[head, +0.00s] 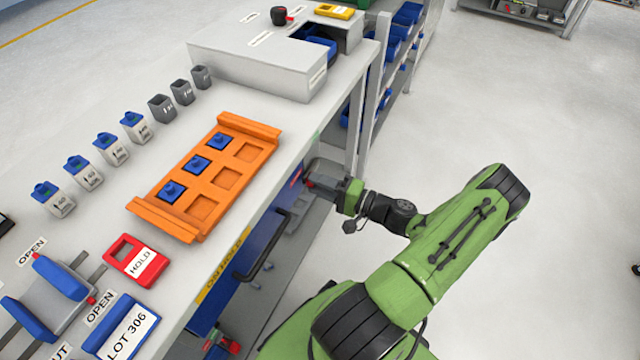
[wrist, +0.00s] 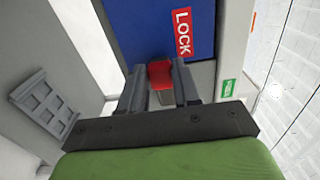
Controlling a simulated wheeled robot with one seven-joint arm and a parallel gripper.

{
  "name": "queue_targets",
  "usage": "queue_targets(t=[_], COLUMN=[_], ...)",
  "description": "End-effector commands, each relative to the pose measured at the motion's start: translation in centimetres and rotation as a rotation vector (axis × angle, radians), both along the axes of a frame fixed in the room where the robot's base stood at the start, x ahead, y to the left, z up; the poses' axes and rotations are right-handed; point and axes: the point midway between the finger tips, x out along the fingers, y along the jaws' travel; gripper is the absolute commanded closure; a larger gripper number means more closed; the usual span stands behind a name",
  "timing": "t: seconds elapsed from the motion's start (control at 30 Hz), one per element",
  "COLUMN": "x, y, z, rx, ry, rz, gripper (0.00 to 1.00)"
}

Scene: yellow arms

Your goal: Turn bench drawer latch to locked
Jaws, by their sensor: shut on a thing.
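The drawer latch shows in the wrist view as a red knob (wrist: 160,74) on the blue drawer front, just under a red LOCK label (wrist: 182,35). My gripper (wrist: 160,92) has its two grey fingers on either side of the red knob and is shut on it. In the head view my gripper (head: 318,186) reaches the far end of the bench's front face, and the latch is mostly hidden there. The blue drawer front (head: 262,245) carries a black bar handle (head: 262,250) and looks closed.
An orange tray (head: 150,212) with blue pieces lies on the bench top above the drawer. A red HOLD card (head: 136,262) and a blue LOT 306 holder (head: 122,328) lie nearer. A green tag (wrist: 229,88) is right of the latch. Floor right of the bench is clear.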

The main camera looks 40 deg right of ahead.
Motion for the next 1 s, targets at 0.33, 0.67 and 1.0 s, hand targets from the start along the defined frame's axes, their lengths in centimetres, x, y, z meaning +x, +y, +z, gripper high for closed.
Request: queue_targets(t=[0.33,0.67,1.0], x=[-0.06,-0.07,-0.04], y=[-0.01,-0.02,-0.02], z=[-0.38,-0.4,-0.26], rx=[-0.032,-0.032,-0.03], ry=[-0.005,-0.005,-0.009], rz=[0.0,0.0,0.0], gripper=[1.0,0.56,0.43])
